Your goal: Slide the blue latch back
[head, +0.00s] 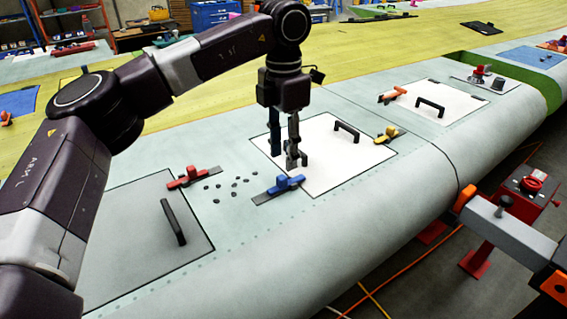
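The blue latch (284,184) lies on the pale green wing skin at the near-left edge of a white panel (325,172), with its grey strip reaching to the left. My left gripper (285,157) points down just above and behind the latch, over the panel's left part. Its two fingers are apart with nothing visible between them. I see no contact between fingers and latch, though the exact height gap is hard to judge. My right gripper is not in view.
A black handle (346,131) and a yellow latch (386,134) are on the white panel's far side. A red latch (192,177) and small dark pieces (233,187) lie to the left. A grey panel (130,235) is near left. An orange-and-grey jig arm (500,218) stands right.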

